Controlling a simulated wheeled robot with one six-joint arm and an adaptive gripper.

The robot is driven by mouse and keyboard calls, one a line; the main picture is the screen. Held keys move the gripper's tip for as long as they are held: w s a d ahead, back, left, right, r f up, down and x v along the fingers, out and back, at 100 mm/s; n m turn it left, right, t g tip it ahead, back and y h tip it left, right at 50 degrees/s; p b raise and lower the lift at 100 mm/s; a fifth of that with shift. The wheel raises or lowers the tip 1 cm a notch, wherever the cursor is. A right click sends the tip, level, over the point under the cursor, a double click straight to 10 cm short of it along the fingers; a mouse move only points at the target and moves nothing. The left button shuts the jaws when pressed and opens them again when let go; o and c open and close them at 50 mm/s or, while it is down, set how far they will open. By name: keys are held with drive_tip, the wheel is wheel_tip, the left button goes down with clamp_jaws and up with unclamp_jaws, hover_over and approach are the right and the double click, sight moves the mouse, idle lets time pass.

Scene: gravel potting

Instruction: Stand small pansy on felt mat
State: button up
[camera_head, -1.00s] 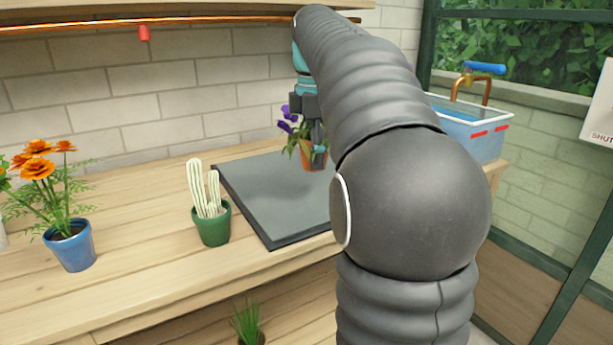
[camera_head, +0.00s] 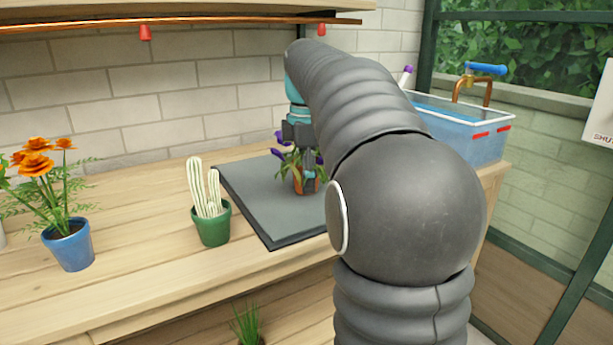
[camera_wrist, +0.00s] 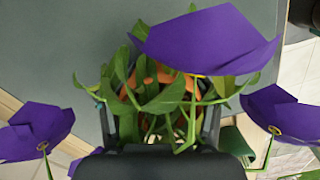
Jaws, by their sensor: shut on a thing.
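The small pansy has purple flowers (camera_head: 281,139), green leaves and an orange pot (camera_head: 304,184). My gripper (camera_head: 308,188) is shut on the pot, with its fingers pointing down. The pansy is upright over the grey felt mat (camera_head: 250,190), and its pot bottom looks at or very near the mat's surface; I cannot tell if it touches. In the wrist view, the purple petals (camera_wrist: 205,40) and leaves hide much of the orange pot (camera_wrist: 150,75) between my gripper's fingers (camera_wrist: 168,120). My arm hides the mat's right part.
A green pot with a pale cactus (camera_head: 212,226) stands just left of the mat. A blue pot with orange flowers (camera_head: 70,247) stands further left. A blue water basin (camera_head: 460,135) is at the right. A shelf (camera_head: 180,20) overhangs the back. The mat's left part is clear.

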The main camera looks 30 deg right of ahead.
drive_tip(key=o, duration=1.3)
drive_tip(key=shift+o, duration=0.2)
wheel_tip(320, 180, up, 10)
drive_tip(key=p, duration=0.3)
drive_tip(key=shift+r, duration=1.15)
